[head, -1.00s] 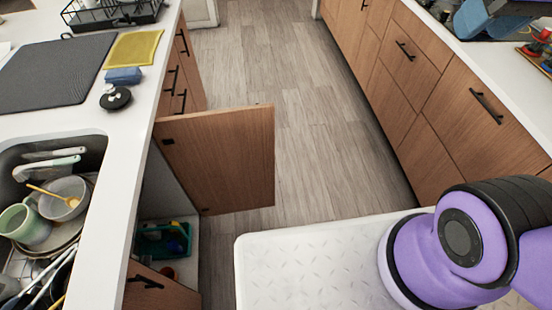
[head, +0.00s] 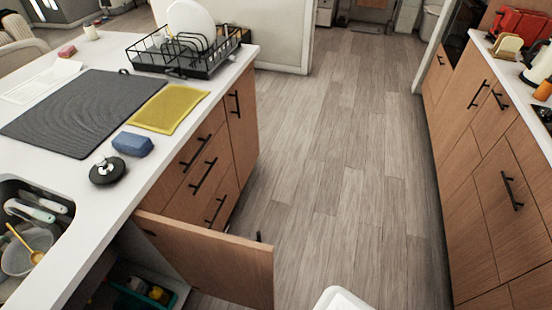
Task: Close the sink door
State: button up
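The sink door (head: 215,262) is a wooden cabinet door standing wide open, jutting out from the island into the aisle in the lower part of the head view. A dark handle (head: 258,237) shows at its outer edge. The open cabinet under the counter holds a teal caddy (head: 170,300) with bottles, partly hidden behind the door. The sink (head: 22,190) is at the left edge, above the cabinet. My gripper is out of view, so its place relative to the door and its opening do not show.
The wooden floor (head: 335,150) is clear between the island and the right-hand cabinets (head: 475,190). The island counter (head: 100,190) carries a dark mat (head: 75,110), a yellow cloth (head: 165,107), a blue sponge (head: 132,144) and a dish rack (head: 190,50). Island drawers (head: 205,175) with dark handles lie beyond the door.

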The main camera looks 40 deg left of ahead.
aim_at(229, 268)
jog(key=i+j+u, duration=0.1)
jog(key=i+u, duration=0.15)
jog(key=i, duration=0.35)
jog(key=i+u, duration=0.3)
jog(key=i, duration=0.3)
jog(key=i+l+u, duration=0.25)
jog(key=i, duration=0.35)
jog(key=i+j+u, duration=0.1)
jog(key=i+u, duration=0.9)
jog(key=i+l+u, duration=0.2)
jog(key=u, duration=0.3)
jog(key=i+u, duration=0.1)
jog(key=u, duration=2.8)
jog(key=k+l+z, duration=0.1)
jog(key=k+z, duration=0.15)
jog(key=z, duration=0.15)
jog(key=k+l+z, duration=0.15)
jog(key=z, duration=0.25)
jog(key=k, duration=0.1)
